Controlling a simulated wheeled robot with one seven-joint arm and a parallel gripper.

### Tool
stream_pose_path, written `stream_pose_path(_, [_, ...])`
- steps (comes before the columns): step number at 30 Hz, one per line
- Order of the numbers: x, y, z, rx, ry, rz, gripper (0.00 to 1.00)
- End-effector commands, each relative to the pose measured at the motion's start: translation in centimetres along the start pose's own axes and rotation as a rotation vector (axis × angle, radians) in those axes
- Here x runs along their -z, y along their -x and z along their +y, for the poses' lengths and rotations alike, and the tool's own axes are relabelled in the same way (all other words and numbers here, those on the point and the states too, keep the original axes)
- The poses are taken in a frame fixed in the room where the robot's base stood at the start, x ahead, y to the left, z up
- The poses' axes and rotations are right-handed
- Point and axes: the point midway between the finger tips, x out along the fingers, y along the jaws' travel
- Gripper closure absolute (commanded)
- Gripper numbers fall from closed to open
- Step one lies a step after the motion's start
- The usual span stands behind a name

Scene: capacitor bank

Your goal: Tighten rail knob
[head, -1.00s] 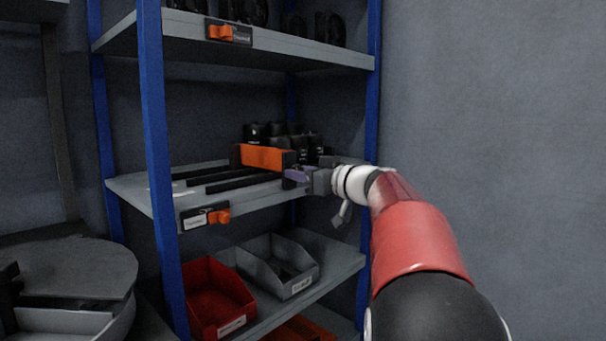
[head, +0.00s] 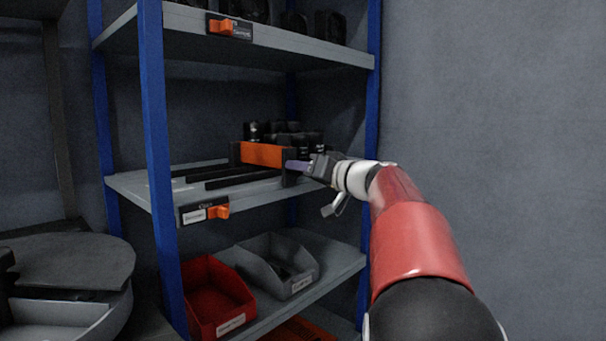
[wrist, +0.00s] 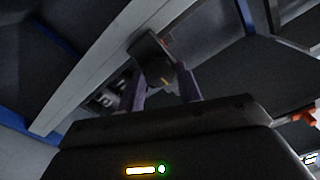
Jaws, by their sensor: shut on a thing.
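In the head view my gripper (head: 297,166) reaches in from the right, at the right end of an orange rail (head: 265,154) with dark end pieces on the middle shelf. The knob itself is hidden there behind the fingers and end piece. Several black cylindrical parts (head: 283,135) stand behind the orange rail.
The middle shelf (head: 140,190) has dark slide strips (head: 225,178) and an orange-tabbed label (head: 217,212). A red bin (head: 215,300) and a grey bin (head: 280,262) stand below. A blue post (head: 372,100) rises close beside my wrist. A round table (head: 75,262) is at left.

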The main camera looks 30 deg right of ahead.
Motion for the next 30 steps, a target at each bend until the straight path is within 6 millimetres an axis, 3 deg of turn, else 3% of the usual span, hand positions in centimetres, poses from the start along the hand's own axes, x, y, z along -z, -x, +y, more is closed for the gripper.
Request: stream_pose_path(30, [0.02,0.05,0.23,-0.003,-0.968,0.000,0.88])
